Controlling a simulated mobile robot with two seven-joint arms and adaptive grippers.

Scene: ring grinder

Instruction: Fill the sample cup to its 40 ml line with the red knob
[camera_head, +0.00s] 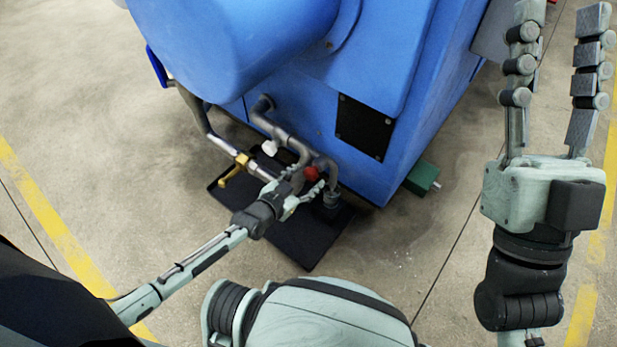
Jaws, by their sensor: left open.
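The red knob (312,173) sits on the grey piping low on the front of the blue machine. My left gripper (308,182) is open at the knob, with its fingers close around it; I cannot tell whether they touch it. A small grey cup-like thing, likely the sample cup (332,199), stands under the end of the pipe just right of the knob. Its 40 ml line and any liquid level are too small to make out. My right gripper (562,14) is open and empty at the upper right, away from the piping.
The blue machine (285,85) fills the upper middle. A black mat (312,250) lies under the piping. A white knob (269,147) and a yellow-brass valve (235,168) are left of the red knob. A green box (422,178) is at right.

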